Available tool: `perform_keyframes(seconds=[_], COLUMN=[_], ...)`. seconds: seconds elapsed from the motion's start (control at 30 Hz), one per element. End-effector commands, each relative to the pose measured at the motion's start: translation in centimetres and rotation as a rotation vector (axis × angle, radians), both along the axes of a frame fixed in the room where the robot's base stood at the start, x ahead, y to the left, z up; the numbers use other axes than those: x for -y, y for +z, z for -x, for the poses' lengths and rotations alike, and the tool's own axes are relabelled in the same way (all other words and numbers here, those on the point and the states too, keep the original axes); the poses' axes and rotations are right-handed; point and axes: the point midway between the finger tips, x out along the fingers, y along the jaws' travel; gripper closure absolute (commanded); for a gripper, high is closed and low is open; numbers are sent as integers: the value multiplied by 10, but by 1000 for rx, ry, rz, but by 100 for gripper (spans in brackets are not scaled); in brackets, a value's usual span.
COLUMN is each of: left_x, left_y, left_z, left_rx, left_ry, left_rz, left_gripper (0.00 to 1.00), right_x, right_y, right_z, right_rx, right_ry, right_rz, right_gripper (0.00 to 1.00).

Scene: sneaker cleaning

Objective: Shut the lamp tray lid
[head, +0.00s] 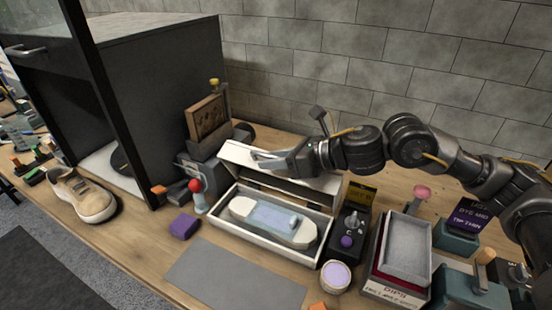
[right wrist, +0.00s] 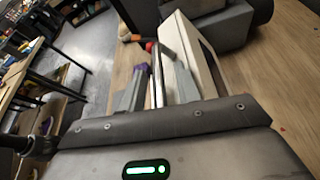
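The lamp tray (head: 229,224) is a white open box at the middle of the bench, with a pale long block with a bluish top (head: 272,219) inside. Its white lid (head: 236,154) stands raised at the back, tilted over the tray. My right gripper (head: 256,156) is at the lid's upper left part, its fingers apart. In the right wrist view the fingers (right wrist: 157,82) sit on both sides of a thin edge of the lid (right wrist: 195,50); whether they touch it I cannot tell. My left gripper is not in view.
A red-topped joystick (head: 197,192) and a purple block (head: 184,226) stand left of the tray. A black control box (head: 346,238), a lilac-filled cup (head: 335,276) and a grey-lined box (head: 407,250) stand right. A grey mat (head: 235,275) lies in front. A beige sneaker (head: 85,195) is far left.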

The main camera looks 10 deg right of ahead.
Motion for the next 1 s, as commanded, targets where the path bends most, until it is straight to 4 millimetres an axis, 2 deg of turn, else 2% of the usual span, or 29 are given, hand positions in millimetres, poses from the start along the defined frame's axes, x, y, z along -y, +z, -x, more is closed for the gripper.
perform_keyframes(seconds=[0.13,0.23,0.37,0.5,0.7,1.0], left_x=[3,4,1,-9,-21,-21], left_y=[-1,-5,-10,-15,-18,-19], left_z=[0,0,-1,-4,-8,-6], left_rx=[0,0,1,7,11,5], left_ry=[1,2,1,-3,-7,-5], left_rz=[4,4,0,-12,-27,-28], left_gripper=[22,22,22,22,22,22], right_x=[4,13,34,57,80,88], right_y=[1,5,14,24,36,42], right_z=[1,6,17,29,42,47], right_rx=[1,1,3,4,2,0], right_ry=[-1,-2,-2,-3,-2,0], right_rz=[-1,0,0,1,0,0], right_gripper=[67,67,67,67,67,67])
